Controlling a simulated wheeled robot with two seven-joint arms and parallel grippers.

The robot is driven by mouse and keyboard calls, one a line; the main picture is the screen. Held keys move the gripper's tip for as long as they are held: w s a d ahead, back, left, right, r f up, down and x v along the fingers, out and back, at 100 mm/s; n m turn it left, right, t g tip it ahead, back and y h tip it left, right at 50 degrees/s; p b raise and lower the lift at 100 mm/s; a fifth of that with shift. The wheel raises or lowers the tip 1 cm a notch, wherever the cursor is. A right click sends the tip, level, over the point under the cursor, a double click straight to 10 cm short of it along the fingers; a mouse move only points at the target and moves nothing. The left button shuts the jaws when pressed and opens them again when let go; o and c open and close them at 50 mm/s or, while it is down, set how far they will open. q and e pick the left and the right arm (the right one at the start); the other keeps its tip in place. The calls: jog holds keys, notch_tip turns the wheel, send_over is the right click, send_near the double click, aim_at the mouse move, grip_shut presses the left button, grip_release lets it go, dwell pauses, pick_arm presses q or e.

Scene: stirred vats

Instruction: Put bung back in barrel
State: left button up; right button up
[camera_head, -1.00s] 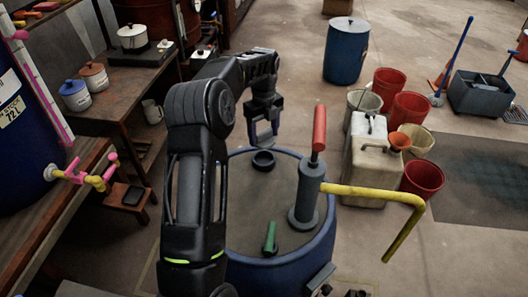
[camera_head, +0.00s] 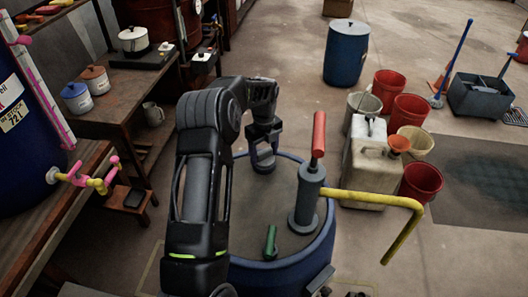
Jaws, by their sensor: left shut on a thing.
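The blue barrel (camera_head: 323,246) stands in front of me with a dull grey-brown top. My left gripper (camera_head: 264,163) reaches down to the far left part of that top. It is shut on the small black round bung (camera_head: 263,168), which is at the level of the top. The fingers hide much of the bung, and I cannot tell whether it sits in a hole. My right gripper is not clearly in view.
A grey hand pump (camera_head: 306,195) with a red handle and yellow spout stands on the barrel top. A cream canister (camera_head: 369,165) and red buckets (camera_head: 409,110) stand right. A workbench (camera_head: 124,110) is left.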

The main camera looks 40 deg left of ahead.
aim_at(264, 151)
pick_arm(q)
jog(key=shift+f, duration=0.1)
jog(key=shift+f, duration=0.2)
jog(key=o, duration=1.4)
jog(key=shift+c, duration=0.2)
jog(key=shift+r, duration=0.8)
notch_tip(264, 151, up, 11)
jog(key=b, duration=0.1)
jog(key=shift+b, duration=0.35)
